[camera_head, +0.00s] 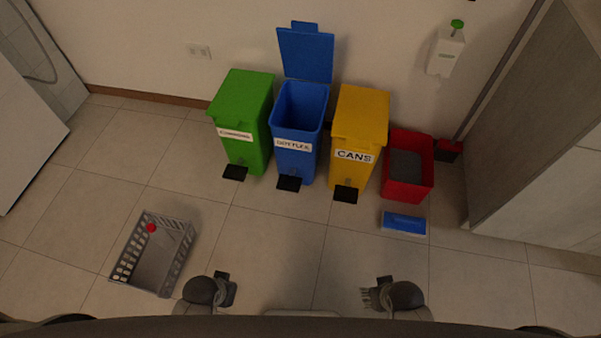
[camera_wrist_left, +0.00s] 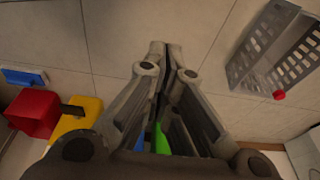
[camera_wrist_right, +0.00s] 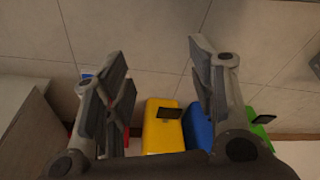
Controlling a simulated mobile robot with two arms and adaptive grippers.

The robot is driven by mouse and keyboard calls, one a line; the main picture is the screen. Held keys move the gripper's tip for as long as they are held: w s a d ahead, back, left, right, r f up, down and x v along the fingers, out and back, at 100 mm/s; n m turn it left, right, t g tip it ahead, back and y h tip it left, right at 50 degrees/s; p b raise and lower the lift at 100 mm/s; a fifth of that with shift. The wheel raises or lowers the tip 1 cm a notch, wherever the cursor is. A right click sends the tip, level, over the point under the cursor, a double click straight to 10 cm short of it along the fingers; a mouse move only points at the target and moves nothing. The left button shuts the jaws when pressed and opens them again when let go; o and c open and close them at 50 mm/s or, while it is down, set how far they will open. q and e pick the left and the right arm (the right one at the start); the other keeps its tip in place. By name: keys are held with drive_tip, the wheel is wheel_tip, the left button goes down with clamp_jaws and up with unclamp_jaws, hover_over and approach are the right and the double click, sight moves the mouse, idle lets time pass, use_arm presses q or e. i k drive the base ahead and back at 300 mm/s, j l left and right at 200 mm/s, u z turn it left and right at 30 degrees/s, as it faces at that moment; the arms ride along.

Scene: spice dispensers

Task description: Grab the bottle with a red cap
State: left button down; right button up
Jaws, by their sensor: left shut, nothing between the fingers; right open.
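A red cap (camera_head: 151,228) shows at the upper part of a grey slatted basket (camera_head: 186,250) on the floor at the left; the bottle's body is not clearly visible there. The red cap also shows in the left wrist view (camera_wrist_left: 279,95), by the basket (camera_wrist_left: 246,62) at the right. My left gripper (camera_head: 226,290) is to the right of the basket, apart from it. Its fingers are shut together with nothing between them in the left wrist view (camera_wrist_left: 166,48). My right gripper (camera_head: 374,295) is further right, open and empty; its fingers are spread in the right wrist view (camera_wrist_right: 157,55).
Green (camera_head: 242,115), blue (camera_head: 297,120) and yellow (camera_head: 359,120) bins stand along the back wall; the blue lid is up. A red container (camera_head: 408,188) and blue box (camera_head: 404,223) are right of them. A cabinet (camera_head: 530,170) stands at right. The middle floor is clear.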

sight(159, 235)
drive_tip(key=k, duration=0.1)
drive_tip(key=u, duration=1.55)
